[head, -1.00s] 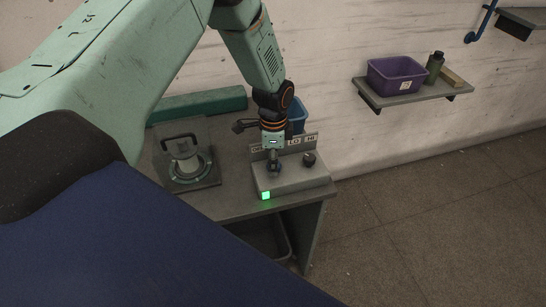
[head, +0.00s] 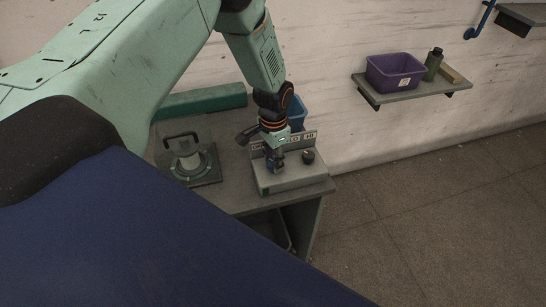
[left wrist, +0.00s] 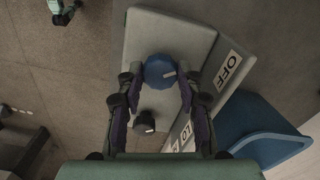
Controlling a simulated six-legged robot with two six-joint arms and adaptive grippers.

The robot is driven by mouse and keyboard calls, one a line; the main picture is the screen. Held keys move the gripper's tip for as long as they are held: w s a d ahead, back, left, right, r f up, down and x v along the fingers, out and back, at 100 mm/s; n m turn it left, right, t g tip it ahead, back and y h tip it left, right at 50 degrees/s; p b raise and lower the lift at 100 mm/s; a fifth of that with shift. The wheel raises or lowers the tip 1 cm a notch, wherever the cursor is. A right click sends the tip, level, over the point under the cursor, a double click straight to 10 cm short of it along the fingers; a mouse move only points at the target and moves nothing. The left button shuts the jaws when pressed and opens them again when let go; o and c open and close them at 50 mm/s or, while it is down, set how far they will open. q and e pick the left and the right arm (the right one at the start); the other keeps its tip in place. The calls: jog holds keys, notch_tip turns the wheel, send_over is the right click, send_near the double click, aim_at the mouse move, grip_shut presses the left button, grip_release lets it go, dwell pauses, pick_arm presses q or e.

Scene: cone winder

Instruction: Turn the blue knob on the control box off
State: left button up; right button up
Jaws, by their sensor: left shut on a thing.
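The grey control box (head: 300,178) sits on the table's right corner, with a label plate at its back; it also fills the middle of the left wrist view (left wrist: 150,35). My left gripper (head: 275,167) points down over its left part. In the left wrist view the blue knob (left wrist: 157,66) is between the two fingers of my gripper (left wrist: 159,77), which is shut on it. A pale mark on the knob points right, toward the side with the OFF label (left wrist: 229,70). In the head view the gripper mostly hides the knob. No green light shows on the box front.
A black knob (head: 308,157) stands right of the gripper on the box. A round fixture with a handle (head: 187,163) is on the table to the left. A blue bin (head: 298,112) stands behind the box. A wall shelf (head: 415,92) holds a purple bin (head: 394,72).

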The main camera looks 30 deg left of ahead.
pick_arm(q)
jog(key=shift+w+r, duration=0.1)
jog(key=shift+w, duration=0.05)
jog(key=o, duration=1.2)
jog(key=shift+c, duration=0.2)
notch_tip(320, 180, up, 12)
